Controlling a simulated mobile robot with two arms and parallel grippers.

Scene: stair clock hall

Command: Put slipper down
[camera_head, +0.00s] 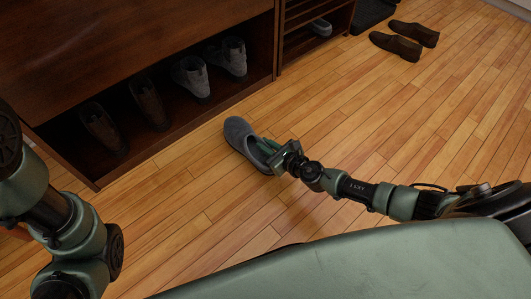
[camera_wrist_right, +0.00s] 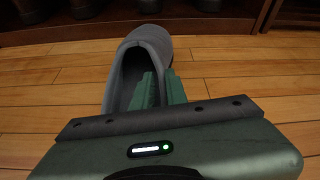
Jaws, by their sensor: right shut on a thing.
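A grey slipper (camera_head: 244,140) is in front of the dark shoe cabinet, over the wooden floor, its toe towards the cabinet. My right gripper (camera_head: 269,146) is shut on the slipper's side edge near the opening. In the right wrist view the slipper (camera_wrist_right: 150,48) extends ahead of the green fingers (camera_wrist_right: 158,90), with one finger inside the opening and one outside. I cannot tell whether the sole touches the floor. My left arm shows at the left edge, but its gripper is out of view.
The cabinet (camera_head: 150,35) holds brown shoes (camera_head: 102,127) and grey shoes (camera_head: 190,77) in its low compartment. Another slipper (camera_head: 320,27) sits on a rack at right. The floor (camera_head: 350,130) around the slipper is clear.

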